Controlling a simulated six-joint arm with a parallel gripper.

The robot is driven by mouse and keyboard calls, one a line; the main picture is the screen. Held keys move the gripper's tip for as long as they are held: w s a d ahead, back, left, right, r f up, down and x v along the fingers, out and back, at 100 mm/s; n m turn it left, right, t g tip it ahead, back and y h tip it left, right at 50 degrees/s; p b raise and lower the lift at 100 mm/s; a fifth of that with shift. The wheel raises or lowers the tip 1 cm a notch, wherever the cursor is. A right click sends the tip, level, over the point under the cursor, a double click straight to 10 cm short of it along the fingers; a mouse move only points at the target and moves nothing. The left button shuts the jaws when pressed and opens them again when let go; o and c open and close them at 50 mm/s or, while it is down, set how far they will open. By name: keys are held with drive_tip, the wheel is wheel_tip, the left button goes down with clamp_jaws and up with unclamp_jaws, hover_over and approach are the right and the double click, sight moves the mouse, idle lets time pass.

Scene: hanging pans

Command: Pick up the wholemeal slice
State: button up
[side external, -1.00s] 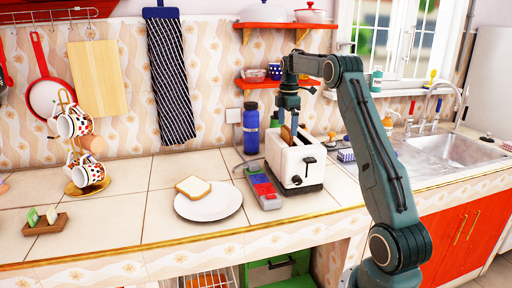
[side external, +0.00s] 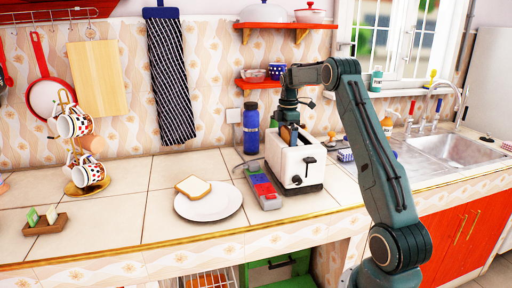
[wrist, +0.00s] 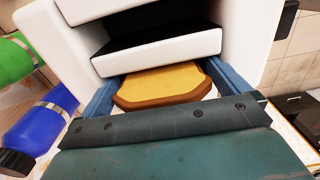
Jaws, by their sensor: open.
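The wholemeal slice (wrist: 165,84) is brown-crusted and stands in a slot of the white toaster (side external: 297,165), with its top edge sticking out. In the wrist view, the blue fingers of my gripper (wrist: 163,88) are open, one on each side of the slice. A small gap or light contact at the fingers cannot be told. In the side view, my gripper (side external: 289,128) points down into the top of the toaster and hides most of the slice. The second toaster slot (wrist: 160,40) looks dark and empty.
A paler bread slice (side external: 193,187) lies on a white plate (side external: 222,205) to the left. A red, blue and grey device (side external: 263,187) lies beside the toaster. A blue bottle (side external: 251,128) stands behind it. The counter left of the plate is mostly clear.

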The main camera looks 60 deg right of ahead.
drive_tip(key=c, duration=0.7)
drive_tip(key=shift+r, duration=0.2)
drive_tip(key=shift+r, duration=4.85)
